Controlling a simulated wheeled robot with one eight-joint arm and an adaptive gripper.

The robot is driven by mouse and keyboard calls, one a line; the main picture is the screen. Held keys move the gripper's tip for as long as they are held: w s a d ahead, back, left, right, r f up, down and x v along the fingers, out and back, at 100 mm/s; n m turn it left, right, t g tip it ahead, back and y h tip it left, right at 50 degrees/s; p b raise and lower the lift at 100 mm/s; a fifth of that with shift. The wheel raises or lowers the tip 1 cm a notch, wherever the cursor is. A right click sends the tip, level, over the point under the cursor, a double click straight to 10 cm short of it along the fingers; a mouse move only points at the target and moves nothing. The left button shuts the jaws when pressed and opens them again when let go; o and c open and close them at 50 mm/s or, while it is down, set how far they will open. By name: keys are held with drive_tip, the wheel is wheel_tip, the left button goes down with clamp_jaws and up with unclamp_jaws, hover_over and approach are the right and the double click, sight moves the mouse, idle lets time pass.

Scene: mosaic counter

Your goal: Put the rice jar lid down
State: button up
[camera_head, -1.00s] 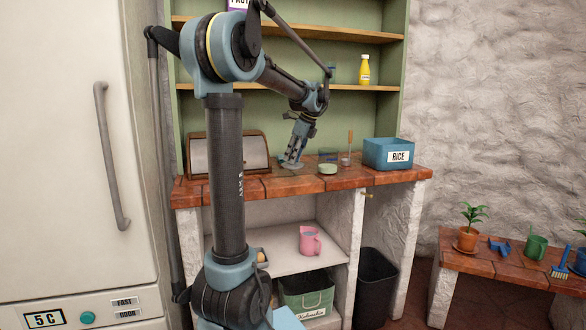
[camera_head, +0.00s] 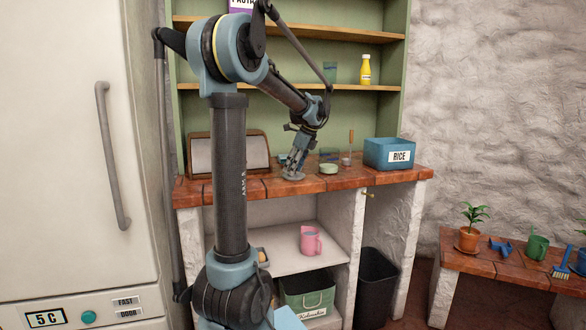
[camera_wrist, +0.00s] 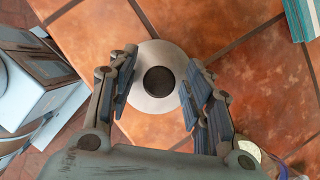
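The lid, a pale grey disc with a dark round knob (camera_wrist: 159,81), lies flat on the tiled counter in the wrist view. In the head view the grey disc (camera_head: 293,177) shows at the counter's front, under my gripper (camera_head: 294,168). My gripper (camera_wrist: 158,88) is open above the lid, one finger on each side of the knob, with a gap on both sides. The fingers cover parts of the lid's left and right rim. A blue box labelled RICE (camera_head: 388,154) stands at the counter's right end.
A pale green round container (camera_head: 328,169) stands right of the lid. Behind it are a bluish glass-like item (camera_head: 329,155) and an upright wooden-handled item (camera_head: 349,146). A wooden-framed box (camera_head: 228,152) stands at the back left. Bare tiles (camera_head: 340,181) lie toward the right front.

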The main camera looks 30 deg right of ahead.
drive_tip(key=v, duration=1.2)
drive_tip(key=s+a+f+n+g, duration=0.1)
drive_tip(key=a+f+n, duration=0.3)
drive_tip(key=a, duration=0.6)
drive_tip(key=s+a+f+n, duration=0.1)
drive_tip(key=a+f+n, duration=0.3)
drive_tip(key=a, duration=0.5)
drive_tip(key=s+a+f+n+g, duration=0.1)
drive_tip(key=a+f+n, duration=0.1)
drive_tip(key=a+n, duration=0.6)
drive_tip(key=s+a+f+n+h, duration=0.1)
drive_tip(key=s+a+f+n, duration=0.6)
drive_tip(key=f, duration=0.3)
drive_tip(key=s+a+f+n+h, duration=0.1)
drive_tip(key=s+a+f+n, duration=0.5)
drive_tip(key=s+a+f, duration=0.2)
drive_tip(key=shift+s+a+f+n, duration=0.3)
drive_tip(key=shift+f+n, duration=0.1)
drive_tip(key=shift+f, duration=0.6)
drive_tip(key=shift+w, duration=0.1)
